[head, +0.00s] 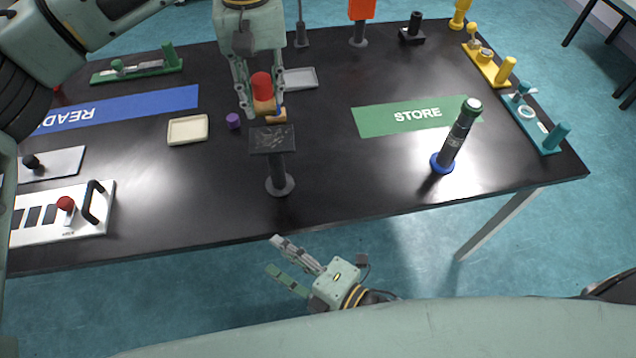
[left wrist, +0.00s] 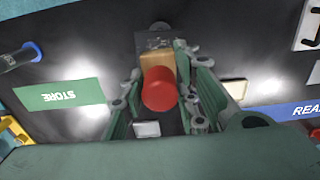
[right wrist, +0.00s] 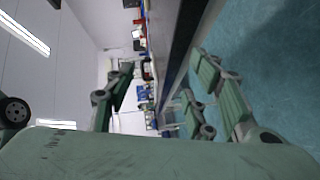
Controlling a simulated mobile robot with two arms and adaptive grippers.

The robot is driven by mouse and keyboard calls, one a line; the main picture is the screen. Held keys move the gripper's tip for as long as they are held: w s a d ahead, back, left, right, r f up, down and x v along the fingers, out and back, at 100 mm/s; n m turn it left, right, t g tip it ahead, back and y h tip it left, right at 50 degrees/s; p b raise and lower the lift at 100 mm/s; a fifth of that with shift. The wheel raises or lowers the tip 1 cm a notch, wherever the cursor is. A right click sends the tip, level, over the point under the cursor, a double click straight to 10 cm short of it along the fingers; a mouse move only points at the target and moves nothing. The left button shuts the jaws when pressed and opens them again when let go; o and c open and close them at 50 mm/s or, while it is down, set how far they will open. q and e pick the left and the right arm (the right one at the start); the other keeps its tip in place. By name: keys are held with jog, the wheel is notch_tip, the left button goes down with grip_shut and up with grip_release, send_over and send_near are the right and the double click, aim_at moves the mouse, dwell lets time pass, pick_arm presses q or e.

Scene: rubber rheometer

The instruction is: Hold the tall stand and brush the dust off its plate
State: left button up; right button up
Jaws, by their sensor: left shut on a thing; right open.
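The tall black stand (head: 278,170) stands upright near the table's front edge, with a round base and a flat square plate (head: 273,139) on top. Pale dust marks show on the plate. My left gripper (head: 258,112) is shut on a brush with a red knob (head: 261,86) and a tan wooden body (head: 265,107). The brush is just behind the plate; whether it touches it I cannot tell. The left wrist view shows the red knob (left wrist: 159,89) between the fingers and the plate (left wrist: 152,42) beyond. My right gripper (head: 278,259) is open and empty, off the table's front edge, below the stand.
A black cylinder with a blue base (head: 443,163) stands right of the stand, by the green STORE strip (head: 398,117). A cream tray (head: 188,130) and purple piece (head: 233,121) lie left. A white panel with a handle (head: 60,215) is at front left.

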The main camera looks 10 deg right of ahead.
notch_tip(320, 180, up, 4)
jog(key=r+n+y, duration=0.1)
jog(key=n, duration=0.2)
jog(key=n+t, duration=0.2)
jog(key=n, duration=1.4)
send_near(281, 160)
jog(key=shift+h, duration=0.4)
jog(key=x, duration=1.2)
jog(key=shift+s+a+r, duration=0.15)
jog(key=shift+s+r, duration=0.05)
grip_shut()
